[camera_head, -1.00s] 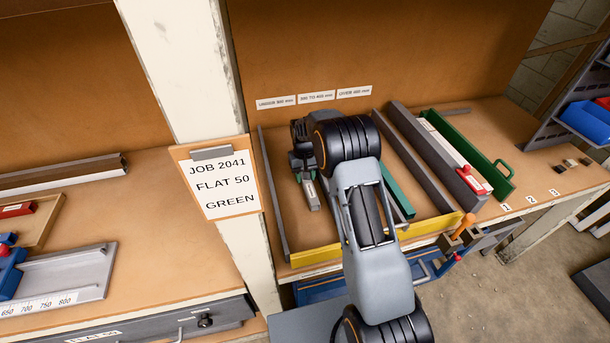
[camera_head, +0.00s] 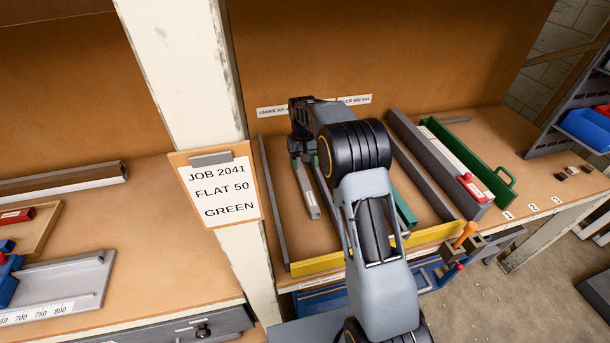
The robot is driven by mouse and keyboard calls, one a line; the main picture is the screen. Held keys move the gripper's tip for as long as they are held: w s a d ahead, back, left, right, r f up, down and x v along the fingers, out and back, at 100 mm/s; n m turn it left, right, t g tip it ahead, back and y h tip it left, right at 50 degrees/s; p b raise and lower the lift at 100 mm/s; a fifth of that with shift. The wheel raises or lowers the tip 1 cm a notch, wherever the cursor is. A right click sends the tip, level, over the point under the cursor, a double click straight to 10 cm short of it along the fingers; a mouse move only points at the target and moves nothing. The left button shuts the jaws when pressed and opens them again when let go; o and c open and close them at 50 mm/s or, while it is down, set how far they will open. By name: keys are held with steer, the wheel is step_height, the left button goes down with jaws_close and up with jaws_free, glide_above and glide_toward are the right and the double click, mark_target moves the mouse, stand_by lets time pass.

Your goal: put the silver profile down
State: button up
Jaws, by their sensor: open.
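The silver profile (camera_head: 312,203) is a short grey bar with a small white label. It lies lengthwise in the left bay of the yellow-fronted rack, its near end in clear view. The jaws are open. The profile's far end is partly hidden by my gripper, and I cannot tell how high the fingertips are above the rack floor.
The rack has a yellow front lip (camera_head: 318,264) and grey dividers. A green bar (camera_head: 404,208) lies in the middle bay, partly behind my arm.

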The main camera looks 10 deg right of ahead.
steer(key=s+r+t, duration=0.2)
steer(key=s+r, duration=0.8)
steer(key=r, duration=0.2)
steer(key=s+f+t, duration=0.1)
steer(key=s+t, duration=0.2)
steer(key=s, duration=1.5)
steer(key=shift+s+f, duration=0.35)
steer(key=shift+s, duration=0.05)
steer(key=shift+a, duration=0.1)
